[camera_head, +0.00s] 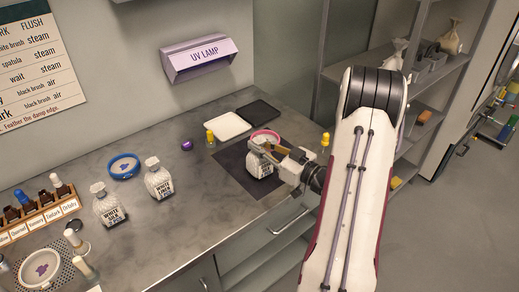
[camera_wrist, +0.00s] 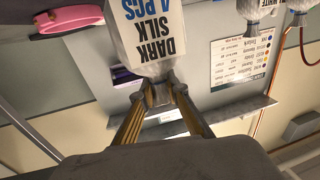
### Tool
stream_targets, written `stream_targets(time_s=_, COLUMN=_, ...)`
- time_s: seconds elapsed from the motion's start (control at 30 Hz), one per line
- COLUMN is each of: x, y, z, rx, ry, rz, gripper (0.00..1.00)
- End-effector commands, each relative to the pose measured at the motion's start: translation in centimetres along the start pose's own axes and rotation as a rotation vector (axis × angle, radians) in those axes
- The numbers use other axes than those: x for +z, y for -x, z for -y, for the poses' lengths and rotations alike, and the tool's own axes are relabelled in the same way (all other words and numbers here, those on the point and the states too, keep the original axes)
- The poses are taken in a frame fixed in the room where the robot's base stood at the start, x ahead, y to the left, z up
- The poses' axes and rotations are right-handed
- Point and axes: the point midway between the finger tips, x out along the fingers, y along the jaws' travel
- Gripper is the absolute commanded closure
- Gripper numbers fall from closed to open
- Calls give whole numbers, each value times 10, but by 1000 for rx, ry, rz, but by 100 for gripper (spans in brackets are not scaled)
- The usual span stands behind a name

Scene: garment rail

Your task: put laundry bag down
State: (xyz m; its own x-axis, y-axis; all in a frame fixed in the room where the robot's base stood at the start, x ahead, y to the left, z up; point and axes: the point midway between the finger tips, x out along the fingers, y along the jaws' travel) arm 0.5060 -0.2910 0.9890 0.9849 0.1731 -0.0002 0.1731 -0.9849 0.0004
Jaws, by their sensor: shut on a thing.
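My gripper (camera_head: 270,151) is shut on the neck of a small white laundry bag (camera_head: 259,167) at the dark square mat (camera_head: 232,162) on the counter. In the wrist view the fingertips (camera_wrist: 158,92) pinch the bag's neck, and the bag (camera_wrist: 150,35) reads "DARK SILK 4 PCS", seen upside down. The gripper hides part of the bag in the head view. I cannot tell whether the bag's base touches the mat. Two other laundry bags, with white labels, stand upright to the left: one nearer the middle (camera_head: 158,180), one further left (camera_head: 106,207).
A pink-rimmed dish (camera_head: 265,136) sits right behind the held bag. A blue dish (camera_head: 124,166) and a bottle rack (camera_head: 39,214) stand left. The front middle counter is clear.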

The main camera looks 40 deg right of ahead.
Motion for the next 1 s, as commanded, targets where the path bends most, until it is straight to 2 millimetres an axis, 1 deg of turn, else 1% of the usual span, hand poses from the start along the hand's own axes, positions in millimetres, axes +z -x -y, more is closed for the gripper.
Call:
stream_targets(time_s=0.03, x=-7, y=0, z=0, rx=0, ry=3, rz=-2, gripper=100)
stream_targets(time_s=0.4, x=-49, y=0, z=0, rx=0, ry=4, rz=-3, gripper=100)
stream_targets(time_s=0.6, x=-68, y=0, z=0, rx=0, ry=2, rz=-2, gripper=100)
stream_targets(time_s=0.8, x=-78, y=0, z=0, rx=-1, ry=1, rz=-2, gripper=100)
stream_targets(time_s=1.0, x=-80, y=0, z=0, rx=-1, ry=0, rz=-1, gripper=100)
